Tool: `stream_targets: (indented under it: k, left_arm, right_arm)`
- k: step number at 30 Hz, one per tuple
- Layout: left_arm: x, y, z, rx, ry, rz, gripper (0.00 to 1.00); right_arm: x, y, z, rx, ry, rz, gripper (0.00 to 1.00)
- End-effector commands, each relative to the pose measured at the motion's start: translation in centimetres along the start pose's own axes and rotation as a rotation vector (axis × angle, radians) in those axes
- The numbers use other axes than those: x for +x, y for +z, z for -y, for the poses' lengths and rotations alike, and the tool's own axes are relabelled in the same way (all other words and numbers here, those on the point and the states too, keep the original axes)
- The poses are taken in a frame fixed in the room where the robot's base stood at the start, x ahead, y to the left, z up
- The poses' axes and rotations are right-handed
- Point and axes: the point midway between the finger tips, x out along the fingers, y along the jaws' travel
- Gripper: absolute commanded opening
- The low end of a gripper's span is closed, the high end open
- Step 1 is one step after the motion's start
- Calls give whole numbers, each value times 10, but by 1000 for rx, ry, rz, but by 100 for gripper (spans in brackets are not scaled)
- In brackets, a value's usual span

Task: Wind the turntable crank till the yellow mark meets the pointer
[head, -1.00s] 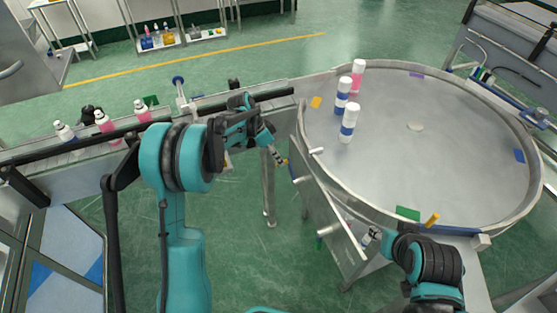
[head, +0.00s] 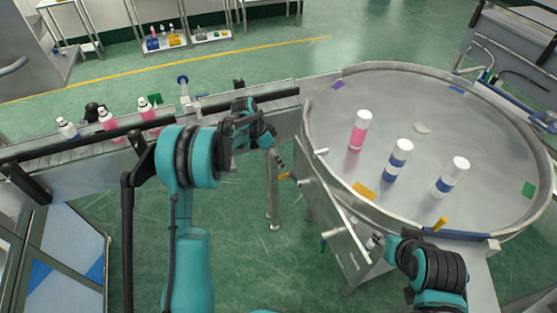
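The round metal turntable (head: 400,110) fills the right of the head view. Its yellow-orange mark (head: 363,190) lies at the front left of the disc. A small yellow peg (head: 440,223), which looks like the pointer, stands at the front rim, right of the mark and apart from it. My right gripper (head: 375,242) is small and partly hidden beside this panel. My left gripper (head: 280,160) hangs between the conveyor and the turntable, its fingers too small to read.
One pink bottle (head: 360,131) and two blue-banded bottles (head: 397,160) (head: 450,178) stand on the disc. Purple (head: 338,86), blue (head: 456,89) and green (head: 529,190) marks sit near its edge. A conveyor (head: 75,145) with several bottles runs along the left.

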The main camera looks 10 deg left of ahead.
Motion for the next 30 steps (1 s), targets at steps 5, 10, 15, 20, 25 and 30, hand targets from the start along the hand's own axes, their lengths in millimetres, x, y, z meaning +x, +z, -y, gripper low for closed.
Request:
stream_targets:
  k: [5,10,15,20,25,30]
  left_arm:
    - [-10,0,0,-1,0,0,36]
    - [-42,0,0,-1,-1,-1,36]
    - [-80,0,-1,-2,-1,0,36]
    - [-107,0,-1,-1,-1,0,36]
    - [-119,0,-1,0,-2,0,36]
    - [-121,0,-1,0,-2,0,36]
  right_arm:
    - [0,0,0,0,0,0,40]
    - [0,0,0,0,0,0,40]
    - [0,0,0,0,0,0,40]
    - [0,0,0,0,0,0,40]
    - [0,0,0,0,0,0,40]
    - [0,0,0,0,0,0,40]
